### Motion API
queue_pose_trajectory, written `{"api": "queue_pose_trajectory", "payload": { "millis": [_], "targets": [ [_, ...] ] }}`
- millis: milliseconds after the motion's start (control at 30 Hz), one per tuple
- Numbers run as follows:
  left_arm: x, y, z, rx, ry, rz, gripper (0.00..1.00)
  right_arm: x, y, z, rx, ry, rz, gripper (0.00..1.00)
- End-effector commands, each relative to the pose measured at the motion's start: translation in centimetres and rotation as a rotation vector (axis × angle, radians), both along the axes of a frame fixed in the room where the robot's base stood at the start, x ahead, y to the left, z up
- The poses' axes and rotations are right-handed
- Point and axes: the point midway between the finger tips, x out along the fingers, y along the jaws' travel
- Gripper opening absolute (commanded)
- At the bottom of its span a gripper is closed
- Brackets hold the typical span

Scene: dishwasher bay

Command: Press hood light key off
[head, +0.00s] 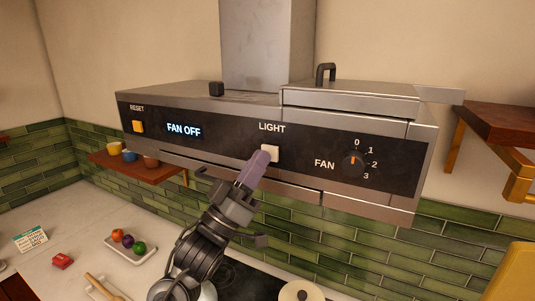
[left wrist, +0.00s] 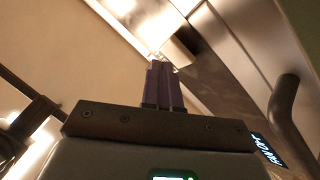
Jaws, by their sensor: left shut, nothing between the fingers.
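The range hood (head: 225,140) has a dark front panel. The light key (head: 270,153), a small pale square, sits under the word LIGHT at the panel's middle. My left gripper (head: 259,160) is shut and empty, its purple fingertips at the key's left edge and overlapping it in the head view. I cannot tell whether they touch it. In the left wrist view the closed fingers (left wrist: 163,88) point up toward a bright metal surface; the key is not clearly seen there. My right gripper is not in view.
The panel also carries the RESET button (head: 138,127), a display (head: 184,130) reading FAN OFF, and the fan knob (head: 353,163). A wooden shelf with cups (head: 130,155) is at left.

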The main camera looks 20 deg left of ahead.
Motion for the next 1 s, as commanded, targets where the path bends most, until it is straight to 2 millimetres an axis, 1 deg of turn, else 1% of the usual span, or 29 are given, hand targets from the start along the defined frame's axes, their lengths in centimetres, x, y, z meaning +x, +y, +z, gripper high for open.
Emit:
{"api": "queue_pose_trajectory", "payload": {
  "millis": [333,700,1000],
  "targets": [
    [0.05,-0.01,0.01,0.000,0.000,0.000,0.00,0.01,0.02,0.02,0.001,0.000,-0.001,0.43],
    [0.89,-0.14,0.04,0.000,0.000,0.000,0.00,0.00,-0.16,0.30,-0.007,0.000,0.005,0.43],
    [0.91,-0.14,0.00,0.000,0.000,0.000,0.00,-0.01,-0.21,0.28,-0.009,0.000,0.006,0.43]
  ]
}}
